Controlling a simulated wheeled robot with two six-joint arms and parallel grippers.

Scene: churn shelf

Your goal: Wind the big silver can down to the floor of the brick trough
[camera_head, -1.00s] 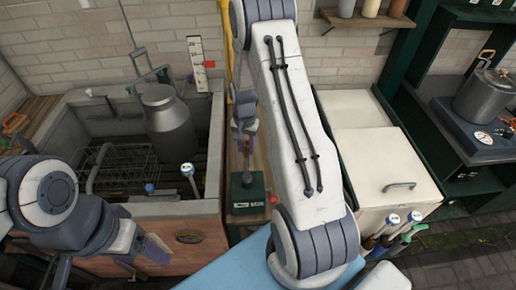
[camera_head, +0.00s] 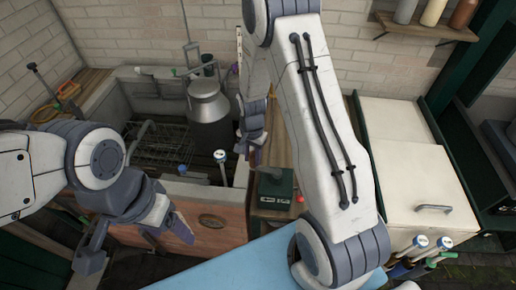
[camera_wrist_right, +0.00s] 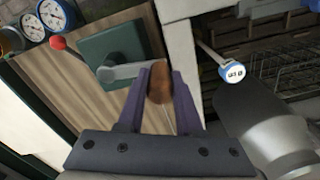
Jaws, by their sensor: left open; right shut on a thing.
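The big silver can (camera_head: 209,112) is upright inside the brick trough (camera_head: 210,215) at its right end, below a hook and frame; it is also at the lower right of the right wrist view (camera_wrist_right: 283,135). Its base is hidden, so I cannot tell if it touches the floor. A green winch box (camera_head: 275,184) stands on the wooden bench right of the trough. In the right wrist view its grey crank (camera_wrist_right: 125,72) ends in a brown wooden handle (camera_wrist_right: 159,84). My right gripper (camera_wrist_right: 160,75) is shut on this handle. My left gripper (camera_head: 138,245) is open and empty before the trough.
A wire rack (camera_head: 158,145) lies in the trough left of the can. A blue-topped gauge (camera_head: 220,156) stands at the front rim. A white chest (camera_head: 415,175) is to the right. A red knob (camera_head: 299,199) sits beside the winch box. My right arm covers the middle.

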